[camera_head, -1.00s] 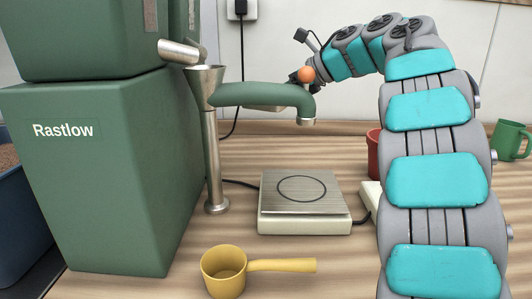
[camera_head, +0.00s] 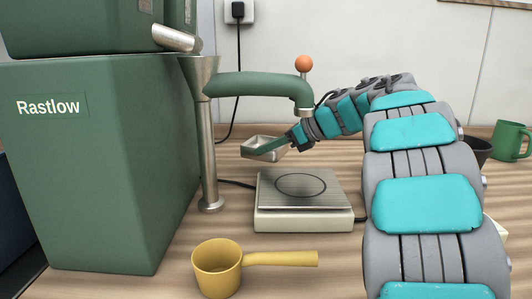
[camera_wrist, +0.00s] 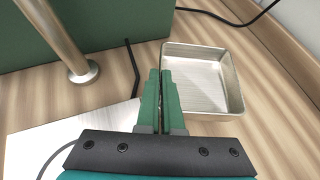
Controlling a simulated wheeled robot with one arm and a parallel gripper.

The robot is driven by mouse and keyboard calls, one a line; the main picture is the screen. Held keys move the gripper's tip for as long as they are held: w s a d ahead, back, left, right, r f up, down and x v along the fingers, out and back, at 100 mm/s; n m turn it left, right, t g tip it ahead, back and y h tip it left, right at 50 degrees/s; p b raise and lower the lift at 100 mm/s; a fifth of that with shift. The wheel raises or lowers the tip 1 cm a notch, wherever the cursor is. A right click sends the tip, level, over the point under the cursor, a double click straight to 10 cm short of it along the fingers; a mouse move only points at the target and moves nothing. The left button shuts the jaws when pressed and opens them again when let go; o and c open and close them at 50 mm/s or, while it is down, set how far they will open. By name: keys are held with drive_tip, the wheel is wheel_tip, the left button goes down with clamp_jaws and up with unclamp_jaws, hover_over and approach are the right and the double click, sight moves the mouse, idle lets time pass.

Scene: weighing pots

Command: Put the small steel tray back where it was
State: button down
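The small steel tray (camera_head: 252,152) is a shallow square metal pan behind the scale, right of the steel post; it also shows in the wrist view (camera_wrist: 205,88). My gripper (camera_head: 262,149) reaches it from the right. In the wrist view my green fingers (camera_wrist: 161,80) are close together, with the tray's left wall between them. The tray looks level and empty. Whether its base touches the counter I cannot tell. The scale (camera_head: 303,215), with a ring mark on its plate, has nothing on it.
The green Rastlow machine (camera_head: 95,180) stands left, its post (camera_head: 209,150) and spout pipe (camera_head: 255,85) near the tray. A yellow scoop (camera_head: 218,270) lies in front. A dark pot (camera_head: 478,150) and green mug (camera_head: 510,140) stand right. The wall is close behind.

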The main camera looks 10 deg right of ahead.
drive_tip(key=shift+f+b, duration=0.6)
drive_tip(key=shift+b, duration=0.3)
drive_tip(key=c, duration=1.1)
unclamp_jaws()
drive_tip(key=shift+r, duration=0.1)
drive_tip(key=shift+r+p, duration=0.4)
drive_tip(key=shift+p, duration=0.25)
drive_tip(key=v, duration=1.2)
drive_tip(key=shift+r, duration=0.25)
